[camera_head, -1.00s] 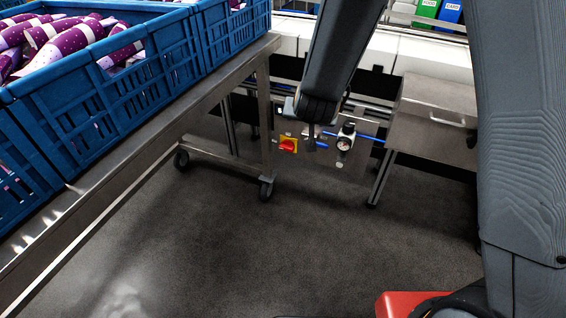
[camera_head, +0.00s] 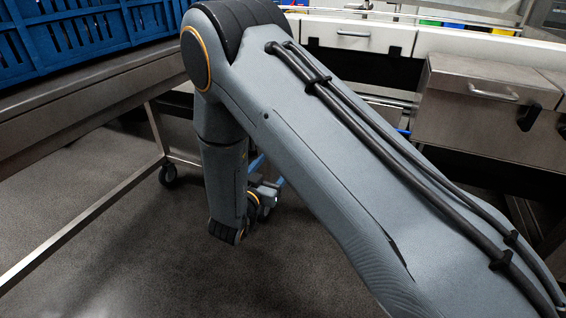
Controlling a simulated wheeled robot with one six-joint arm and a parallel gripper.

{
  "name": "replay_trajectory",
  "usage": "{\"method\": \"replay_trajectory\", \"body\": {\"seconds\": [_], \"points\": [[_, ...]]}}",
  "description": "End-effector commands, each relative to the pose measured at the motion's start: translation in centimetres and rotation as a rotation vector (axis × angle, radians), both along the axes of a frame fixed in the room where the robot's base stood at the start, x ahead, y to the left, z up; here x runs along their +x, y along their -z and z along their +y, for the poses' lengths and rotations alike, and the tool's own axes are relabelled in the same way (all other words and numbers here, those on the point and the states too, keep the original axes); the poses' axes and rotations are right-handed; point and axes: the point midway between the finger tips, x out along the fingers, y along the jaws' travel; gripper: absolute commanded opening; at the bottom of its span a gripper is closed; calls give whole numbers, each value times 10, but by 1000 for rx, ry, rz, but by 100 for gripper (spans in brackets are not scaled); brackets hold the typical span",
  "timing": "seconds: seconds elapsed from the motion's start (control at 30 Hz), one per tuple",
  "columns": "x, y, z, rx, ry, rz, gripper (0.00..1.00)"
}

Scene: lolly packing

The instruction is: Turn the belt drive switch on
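The belt drive switch cannot be made out in the head view; my arm covers the area where its panel would be. My forearm hangs down in the left middle, and my wrist is at its lower end. A small grey piece (camera_head: 268,190) shows just past the wrist, with bits of blue pipe (camera_head: 256,162) beside it. I cannot tell whether this piece is part of my gripper or of the machine. No fingertips can be made out, so neither the gripper's opening nor any contact with the switch shows.
A steel table (camera_head: 62,112) with blue crates (camera_head: 75,45) stands at the left, on castors (camera_head: 168,175). A steel box with a handle (camera_head: 480,105) is at the right. A white machine front (camera_head: 358,36) runs along the back. Dark floor (camera_head: 120,250) is clear at the lower left.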

Motion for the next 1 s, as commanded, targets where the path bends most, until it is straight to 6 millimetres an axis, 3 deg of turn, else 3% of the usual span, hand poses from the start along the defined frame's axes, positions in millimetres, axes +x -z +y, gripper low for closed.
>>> {"method": "replay_trajectory", "body": {"seconds": [0.17,0.6,1.0], "points": [[8,4,-3,-8,8,-13,67],[65,4,-23,-7,6,-12,67],[72,3,-26,-8,6,-11,67]]}}
